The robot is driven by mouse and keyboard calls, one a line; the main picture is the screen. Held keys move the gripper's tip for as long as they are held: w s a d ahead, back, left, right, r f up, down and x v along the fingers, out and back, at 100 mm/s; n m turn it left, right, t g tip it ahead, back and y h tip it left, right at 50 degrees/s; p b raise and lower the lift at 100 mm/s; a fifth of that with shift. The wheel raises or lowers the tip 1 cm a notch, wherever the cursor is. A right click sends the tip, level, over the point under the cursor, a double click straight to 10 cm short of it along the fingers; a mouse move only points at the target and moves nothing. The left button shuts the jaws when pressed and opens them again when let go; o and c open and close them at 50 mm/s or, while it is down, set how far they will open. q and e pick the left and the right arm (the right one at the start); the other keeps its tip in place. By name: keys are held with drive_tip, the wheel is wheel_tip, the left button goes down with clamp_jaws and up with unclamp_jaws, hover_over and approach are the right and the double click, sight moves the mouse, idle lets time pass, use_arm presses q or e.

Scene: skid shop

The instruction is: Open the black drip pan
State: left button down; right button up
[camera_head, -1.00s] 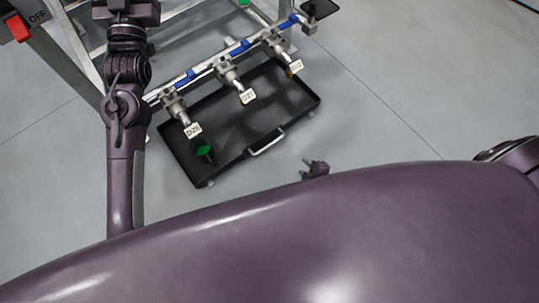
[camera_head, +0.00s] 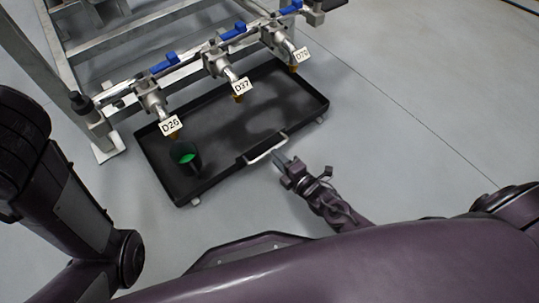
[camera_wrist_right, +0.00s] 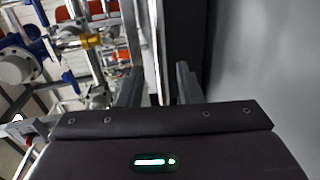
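The black drip pan (camera_head: 225,155) lies on the floor under the valves in the head view. It is a shallow rectangular tray with a silver handle (camera_head: 268,148) on its near long side. My right gripper (camera_head: 281,160) is just to the lower right of the handle. In the right wrist view its two fingers (camera_wrist_right: 158,87) stand apart, so it is open. A pale strip and a dark surface show past the fingers; I cannot tell whether the handle lies between them. My left arm shows at the left of the head view, but its gripper is out of view.
A black cup with green inside (camera_head: 186,158) is in the pan's left corner. Several valves with blue levers and tags D26 (camera_head: 170,126), D37 (camera_head: 238,86) and D70 (camera_head: 301,54) overhang the pan from a metal frame (camera_head: 104,150). Grey floor (camera_head: 410,110) is clear to the right.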

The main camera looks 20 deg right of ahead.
sight(269, 150)
drive_tip(key=b+x, duration=0.2)
drive_tip(key=x, duration=0.2)
drive_tip(key=shift+f, duration=0.2)
drive_tip(key=shift+w+a, duration=0.1)
drive_tip(key=shift+w, duration=0.25)
clamp_jaws()
